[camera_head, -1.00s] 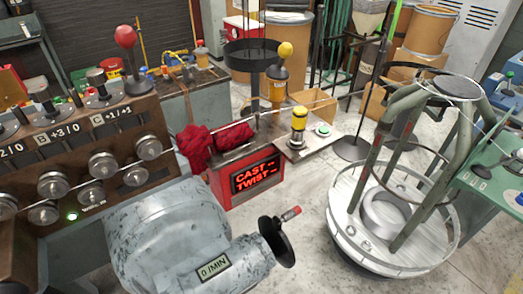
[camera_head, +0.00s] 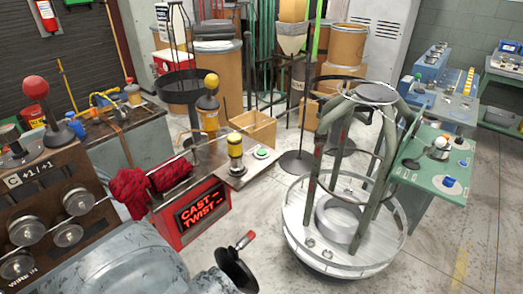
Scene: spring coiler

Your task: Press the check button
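A round green button (camera_head: 262,153) sits on the pale metal plate (camera_head: 235,180) right of the centre bench, beside a yellow and black post. It is the likeliest check button, but I can read no label on it. A red display box (camera_head: 200,213) below shows "CAST --" and "TWIST --" in red letters. Neither of my grippers is in view, and nothing touches the green button.
A crank handle (camera_head: 238,260) juts up in front. A round tubular-framed stand (camera_head: 310,225) is to the right, beside a green table (camera_head: 430,185) with knobs. Red cloth (camera_head: 128,190) lies left of the plate. Open floor lies between display and stand.

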